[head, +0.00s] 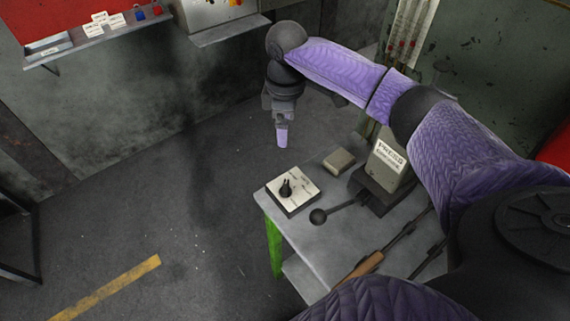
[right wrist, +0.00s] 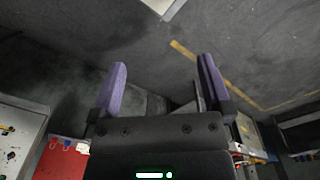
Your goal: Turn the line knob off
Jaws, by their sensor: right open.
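The line knob (head: 286,188) is a small black knob on the pale top plate of a low control box (head: 300,204). The box sits at the far left corner of a grey table. The lettering on the plate is too small to read. My right gripper (head: 282,137) hangs above and beyond the box, apart from the knob. In the right wrist view my right gripper (right wrist: 162,88) has its two purple fingers wide apart with nothing between them. The knob does not show clearly there. My left gripper is not in view.
The grey table (head: 335,240) has green legs. On it stand a black ball-ended lever (head: 318,216), a beige block (head: 339,161), a labelled press unit (head: 388,160) and a wooden-handled tool (head: 363,266). A wall shelf (head: 95,40) is at upper left. Open floor lies left of the table.

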